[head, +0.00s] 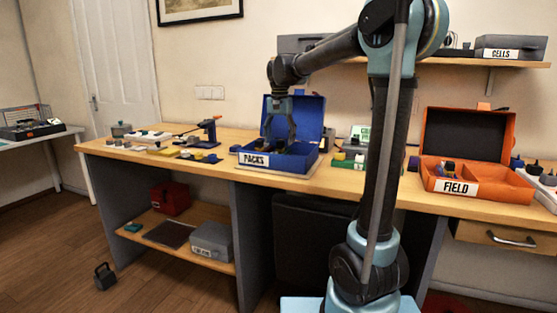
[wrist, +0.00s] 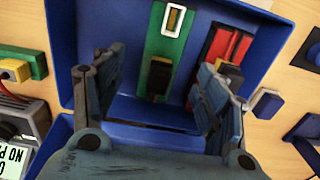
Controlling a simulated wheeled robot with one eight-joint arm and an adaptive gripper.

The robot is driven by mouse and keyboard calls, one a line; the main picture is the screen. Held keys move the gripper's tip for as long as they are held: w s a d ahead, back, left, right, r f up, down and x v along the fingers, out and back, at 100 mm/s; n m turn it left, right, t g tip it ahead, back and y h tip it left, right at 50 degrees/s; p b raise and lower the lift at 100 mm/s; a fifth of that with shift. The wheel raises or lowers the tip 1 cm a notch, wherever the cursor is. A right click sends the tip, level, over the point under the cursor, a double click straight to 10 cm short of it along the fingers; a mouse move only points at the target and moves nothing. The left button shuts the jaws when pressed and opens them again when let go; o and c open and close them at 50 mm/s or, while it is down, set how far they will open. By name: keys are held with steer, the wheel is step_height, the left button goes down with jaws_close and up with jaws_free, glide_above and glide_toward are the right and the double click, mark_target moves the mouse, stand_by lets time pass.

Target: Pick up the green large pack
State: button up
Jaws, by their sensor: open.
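The green large pack (wrist: 168,42) is in the blue PACKS case in the wrist view, a long green body with a pale-framed slot and a dark block at its lower end. My gripper (wrist: 155,70) is open, one finger on either side of the green pack's line, with no visible contact. A red pack (wrist: 222,52) with a dark block lies to its right, near the right finger. In the head view my gripper (head: 278,138) reaches down into the open blue case (head: 301,166). The green pack cannot be made out there.
The case's blue lid (head: 308,112) stands open behind my gripper. An open orange FIELD case (head: 512,190) is to the right. Small parts, including a yellow block (head: 193,155), lie left on the wooden bench (head: 218,172). A shelf (head: 450,61) runs above.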

mark_target(279, 147)
steer(key=shift+w+a+f, duration=0.1)
steer(key=shift+f, duration=2.7)
steer(key=shift+c, duration=0.3)
jaws_close()
steer(key=shift+r, duration=0.1)
